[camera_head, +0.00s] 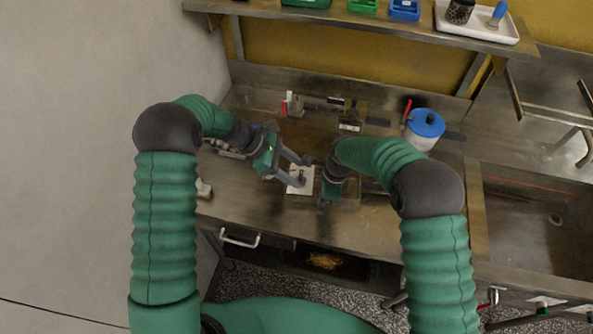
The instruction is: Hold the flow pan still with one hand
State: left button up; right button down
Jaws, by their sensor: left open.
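My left gripper (303,171) comes in from the left over the middle of the steel bench. Its two fingers are apart, pointing right, above or beside a small pale square piece (294,190). A small dark item shows at that piece, close to the fingertips. My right gripper (331,192) is just to the right, mostly hidden behind my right wrist, and its fingers do not show clearly. I cannot tell for sure which thing is the flow pan; a shallow see-through tray edge (352,188) shows partly behind my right arm. Contact with it cannot be seen.
A white tub with a blue lid (425,124) stands at the bench's back right, a red-handled tool beside it. Small metal devices (291,104) line the back. A shelf (380,27) with bins and a white tray runs above. A sink (540,225) lies right.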

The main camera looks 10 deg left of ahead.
jog(key=shift+a, duration=0.1)
pick_arm(q)
jog(key=w+v, duration=0.1)
jog(key=v, duration=1)
jog(key=shift+s, duration=0.45)
jog(key=shift+a, duration=0.1)
pick_arm(e)
jog(key=c, duration=1.6)
grip_release()
